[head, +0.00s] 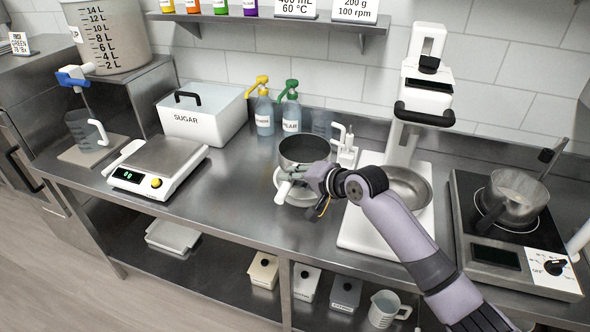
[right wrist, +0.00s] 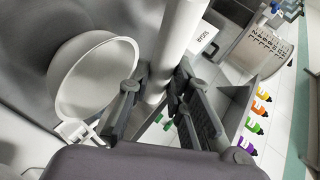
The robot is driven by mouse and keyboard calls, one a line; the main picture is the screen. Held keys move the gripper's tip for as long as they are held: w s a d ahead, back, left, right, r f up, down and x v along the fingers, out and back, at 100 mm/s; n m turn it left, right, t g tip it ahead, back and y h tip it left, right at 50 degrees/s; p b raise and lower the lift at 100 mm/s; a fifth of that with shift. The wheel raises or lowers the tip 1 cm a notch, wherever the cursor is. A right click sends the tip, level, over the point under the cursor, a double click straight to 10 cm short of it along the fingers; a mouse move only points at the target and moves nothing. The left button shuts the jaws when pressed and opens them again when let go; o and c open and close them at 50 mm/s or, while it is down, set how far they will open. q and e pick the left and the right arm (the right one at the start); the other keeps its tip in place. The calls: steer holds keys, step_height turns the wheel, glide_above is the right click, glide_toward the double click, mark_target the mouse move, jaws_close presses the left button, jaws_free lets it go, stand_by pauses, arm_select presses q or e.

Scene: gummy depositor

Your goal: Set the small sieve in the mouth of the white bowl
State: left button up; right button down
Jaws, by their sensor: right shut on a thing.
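My right gripper (head: 291,181) is shut on a white rod-like handle (head: 282,194), which I take for the small sieve's handle. The handle (right wrist: 182,35) also shows between the fingers (right wrist: 155,105) in the right wrist view. A round metal vessel (head: 304,164) with a dark inside shows just behind the gripper; I cannot tell whether it joins the handle. The right wrist view shows a round white rim (right wrist: 134,58), apparently the bowl's, left of the fingers. My left gripper is out of view.
A scale (head: 165,160) and a sugar bin (head: 205,115) stand to the left. Two pump bottles (head: 264,115) stand behind. A white machine with a metal bowl (head: 408,187) is close on the right, then a burner with a pot (head: 515,198). The front counter between scale and bowl is clear.

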step_height(320, 180, down, 8)
steer(key=b, duration=0.6)
steer(key=shift+b, duration=0.35)
steer(key=shift+r+p, duration=0.1)
steer(key=shift+p, duration=0.4)
steer(key=shift+d, duration=0.1)
steer(key=c, duration=1.4)
jaws_free()
steer(key=v, duration=1.2)
